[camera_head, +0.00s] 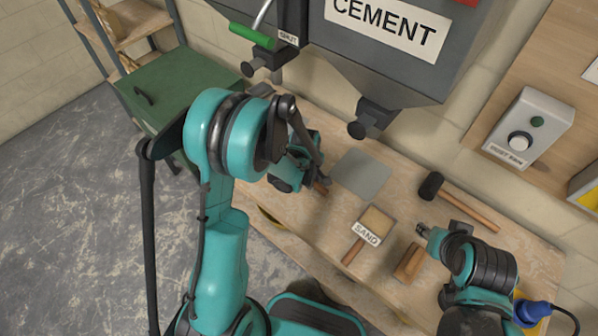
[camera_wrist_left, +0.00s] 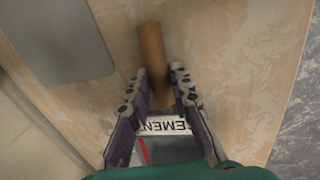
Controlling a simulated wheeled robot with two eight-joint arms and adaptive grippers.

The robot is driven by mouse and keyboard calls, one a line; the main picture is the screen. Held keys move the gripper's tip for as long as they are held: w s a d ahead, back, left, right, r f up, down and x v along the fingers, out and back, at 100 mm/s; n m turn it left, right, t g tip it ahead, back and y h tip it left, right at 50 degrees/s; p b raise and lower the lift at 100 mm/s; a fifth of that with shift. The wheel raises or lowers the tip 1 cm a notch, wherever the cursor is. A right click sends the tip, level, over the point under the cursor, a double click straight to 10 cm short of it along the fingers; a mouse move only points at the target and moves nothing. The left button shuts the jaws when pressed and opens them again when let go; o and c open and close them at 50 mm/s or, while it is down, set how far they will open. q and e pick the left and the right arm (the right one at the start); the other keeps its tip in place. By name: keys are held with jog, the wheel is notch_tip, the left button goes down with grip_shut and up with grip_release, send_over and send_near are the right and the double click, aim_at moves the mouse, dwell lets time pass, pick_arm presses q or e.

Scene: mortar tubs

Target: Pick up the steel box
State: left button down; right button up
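The steel box (camera_wrist_left: 172,152) is grey, with a white label reading "EMENT" in the left wrist view and a round wooden handle (camera_wrist_left: 153,65). My left gripper (camera_wrist_left: 160,88) has one finger on each side of the handle, with a narrow gap showing beside it. In the head view my left gripper (camera_head: 312,172) is low over the bench and hides most of the box; only the handle's brown end (camera_head: 321,188) shows. My right gripper (camera_head: 424,231) is above the bench at the right; its finger opening is too small to read.
A grey plate (camera_head: 360,174) and a black-headed mallet (camera_head: 431,186) lie behind. The cement hopper (camera_head: 385,65) overhangs the bench's back. A green chest (camera_head: 180,85) stands left.

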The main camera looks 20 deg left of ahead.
aim_at(313, 181)
pick_arm(q)
notch_tip(313, 181, up, 9)
jog(key=p, duration=0.3)
jog(key=shift+r, duration=0.15)
jog(key=shift+f+b, duration=0.25)
jog(key=shift+b, duration=0.2)
jog(key=f+b, duration=0.2)
jog(key=f+h+b, duration=0.1)
jog(key=f+b, duration=0.1)
jog(key=f+h+b, duration=0.1)
jog(key=f, duration=0.1)
jog(key=shift+w+a+f+g+b, duration=0.1)
jog(key=shift+w+a+g+b, duration=0.05)
jog(key=shift+a+g+b, duration=0.25)
jog(key=shift+f+b, duration=0.5)
jog(key=shift+f, duration=0.1)
jog(key=c, duration=1.7)
grip_release()
jog(key=shift+c, duration=0.2)
jog(key=o, duration=0.4)
